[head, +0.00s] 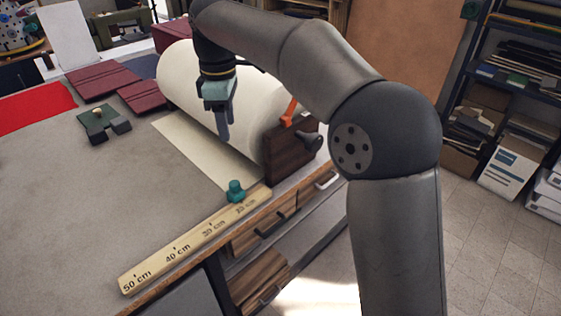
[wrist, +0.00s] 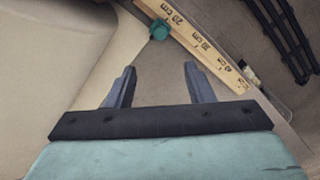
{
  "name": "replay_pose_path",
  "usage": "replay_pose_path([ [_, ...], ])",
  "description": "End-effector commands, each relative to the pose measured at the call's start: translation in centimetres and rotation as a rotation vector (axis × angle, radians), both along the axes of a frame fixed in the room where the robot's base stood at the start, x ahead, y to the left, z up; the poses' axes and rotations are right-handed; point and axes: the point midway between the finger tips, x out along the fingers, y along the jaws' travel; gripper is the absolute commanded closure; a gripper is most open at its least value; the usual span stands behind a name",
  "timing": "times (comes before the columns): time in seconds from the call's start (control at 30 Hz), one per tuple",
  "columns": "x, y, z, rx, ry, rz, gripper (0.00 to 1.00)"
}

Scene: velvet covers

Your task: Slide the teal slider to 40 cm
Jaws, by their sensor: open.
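The teal slider (head: 236,191) sits on the wooden ruler (head: 190,240) along the table's front edge, close to the 20 cm mark. The printed marks run from 20 cm near the roll to 50 cm at the far left end. In the wrist view the slider (wrist: 160,31) shows ahead of the fingertips, on the ruler (wrist: 205,45) beside its 20 cm label. My gripper (head: 223,130) is open and empty, pointing down in front of the paper roll, above and behind the slider and apart from it. Its two fingers (wrist: 160,75) are spread in the wrist view.
The large cream roll (head: 190,85) stands behind the slider, with its sheet (head: 190,145) reaching the ruler. A dark wooden end block with an orange lever (head: 290,112) is right of it.

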Motion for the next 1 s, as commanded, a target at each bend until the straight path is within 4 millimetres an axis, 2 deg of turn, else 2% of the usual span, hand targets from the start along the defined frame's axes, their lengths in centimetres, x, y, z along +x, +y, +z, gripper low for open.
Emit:
replay_pose_path([
  [0.17, 0.0, 0.4, -1.2, 0.002, 0.004, 0.018, 0.52],
  [0.8, 0.0, 0.2, -14.3, 0.002, 0.003, 0.013, 0.52],
  [1.0, 0.1, 0.3, -16.6, 0.003, 0.0, 0.013, 0.52],
])
